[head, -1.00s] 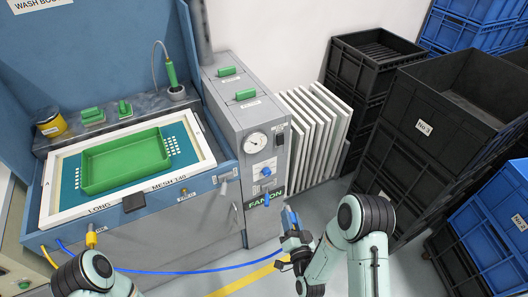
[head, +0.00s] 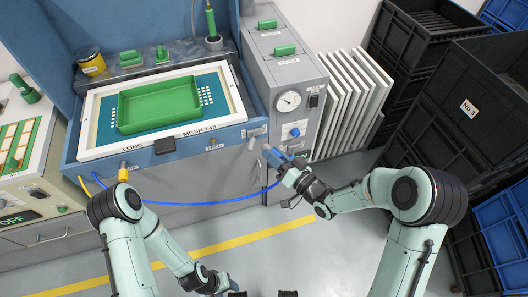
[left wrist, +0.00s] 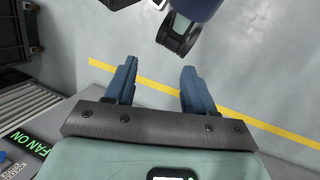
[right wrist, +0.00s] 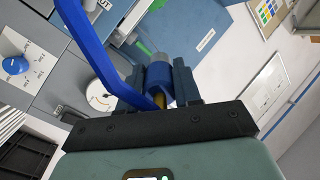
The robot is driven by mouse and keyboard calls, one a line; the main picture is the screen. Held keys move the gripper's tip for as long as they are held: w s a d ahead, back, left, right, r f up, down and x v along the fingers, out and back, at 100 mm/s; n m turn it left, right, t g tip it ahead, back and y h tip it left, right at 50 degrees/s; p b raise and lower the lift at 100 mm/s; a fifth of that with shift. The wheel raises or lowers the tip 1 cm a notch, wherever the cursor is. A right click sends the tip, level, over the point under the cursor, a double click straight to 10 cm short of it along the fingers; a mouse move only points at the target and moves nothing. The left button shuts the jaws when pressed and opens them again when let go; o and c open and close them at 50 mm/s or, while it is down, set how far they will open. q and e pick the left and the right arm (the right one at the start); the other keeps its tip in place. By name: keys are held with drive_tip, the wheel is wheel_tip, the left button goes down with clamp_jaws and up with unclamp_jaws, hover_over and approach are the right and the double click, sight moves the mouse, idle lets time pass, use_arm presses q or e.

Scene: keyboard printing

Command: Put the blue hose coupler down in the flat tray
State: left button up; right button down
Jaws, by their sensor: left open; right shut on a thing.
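The blue hose coupler (right wrist: 160,80) is held between the fingers of my right gripper (right wrist: 158,72), with the blue hose (right wrist: 88,40) running from it. In the head view my right gripper (head: 271,156) is in front of the grey cabinet, right of and lower than the tray. The flat green tray (head: 190,109) lies on the framed screen in the blue booth, its visible floor empty. My left gripper (head: 222,284) hangs low over the floor; in the left wrist view (left wrist: 155,75) its fingers are apart and empty.
The grey cabinet (head: 285,73) with gauge and knobs stands right of the booth, white panels (head: 345,95) beside it. Black crates (head: 445,110) stack at the right. Floor in front is clear.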

use_arm(q)
drive_tip(key=w+r+n+t+h, duration=0.1)
drive_tip(key=w+r, duration=0.2)
drive_tip(key=w, duration=0.8)
drive_tip(key=t+h, duration=0.3)
drive_tip(key=h, duration=0.5)
approach(263, 148)
drive_tip(key=x, duration=1)
drive_tip(key=shift+w+d+f, duration=0.1)
drive_tip(key=shift+w+f, duration=0.05)
drive_tip(key=shift+w, duration=0.1)
drive_tip(key=c, duration=1)
drive_tip(key=o, duration=1)
